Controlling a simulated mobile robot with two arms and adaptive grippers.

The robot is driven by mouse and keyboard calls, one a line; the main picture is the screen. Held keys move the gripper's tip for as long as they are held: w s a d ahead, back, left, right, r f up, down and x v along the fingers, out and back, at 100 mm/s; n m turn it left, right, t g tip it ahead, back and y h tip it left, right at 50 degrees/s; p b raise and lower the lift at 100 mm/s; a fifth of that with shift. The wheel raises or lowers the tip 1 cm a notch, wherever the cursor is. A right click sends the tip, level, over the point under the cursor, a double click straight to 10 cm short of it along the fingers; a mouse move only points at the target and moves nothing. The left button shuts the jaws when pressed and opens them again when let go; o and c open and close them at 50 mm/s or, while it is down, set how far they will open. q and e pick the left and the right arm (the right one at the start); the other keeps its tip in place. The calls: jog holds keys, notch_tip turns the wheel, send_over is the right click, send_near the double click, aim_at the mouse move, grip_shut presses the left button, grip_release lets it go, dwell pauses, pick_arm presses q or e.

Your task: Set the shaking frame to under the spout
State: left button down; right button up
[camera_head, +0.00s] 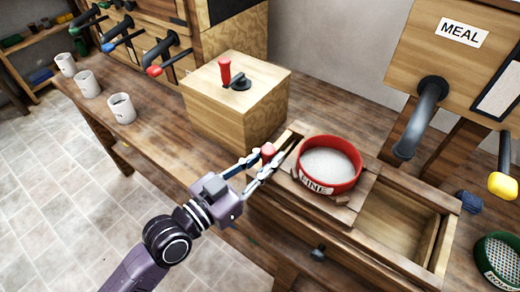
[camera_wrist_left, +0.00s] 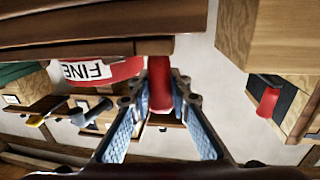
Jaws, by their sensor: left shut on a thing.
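The shaking frame (camera_head: 364,188) is a wooden sliding frame at the left part of a long open wooden box. A red round sieve labelled FINE (camera_head: 318,187), with pale meal in it, sits in the frame; the sieve's label also shows in the left wrist view (camera_wrist_left: 88,71). The dark grey spout (camera_head: 420,118) hangs from the MEAL bin, to the right of the frame and apart from it. My left gripper (camera_head: 264,160) is shut on the frame's red handle (camera_head: 268,150), which lies between the fingers in the left wrist view (camera_wrist_left: 160,86). My right gripper is out of view.
The box's right part (camera_head: 402,228) is open and empty. A green sieve (camera_head: 498,258) stands at the right edge. A yellow-knobbed lever (camera_head: 503,185) is near the spout. A wooden box with a red handle (camera_head: 235,98) stands behind my gripper. White mugs (camera_head: 122,108) line the bench's left.

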aim_at(317, 183)
pick_arm(q)
jog(key=s+d+p, duration=0.1)
jog(key=s+d, duration=0.1)
jog(key=d, duration=0.1)
jog(key=s+d+p, duration=0.1)
jog(key=s+d, duration=0.1)
jog(key=d, duration=0.1)
jog(key=s+d+p, duration=0.2)
jog(key=d, duration=0.1)
jog(key=shift+s, duration=0.4)
jog(key=shift+w, duration=0.1)
jog(key=c, duration=1.8)
grip_release()
jog(key=shift+d, duration=0.15)
jog(key=shift+o, duration=0.2)
jog(key=shift+s+a, duration=0.25)
jog(key=v, duration=1.1)
jog(key=shift+s+a, duration=0.15)
jog(key=shift+s, duration=0.05)
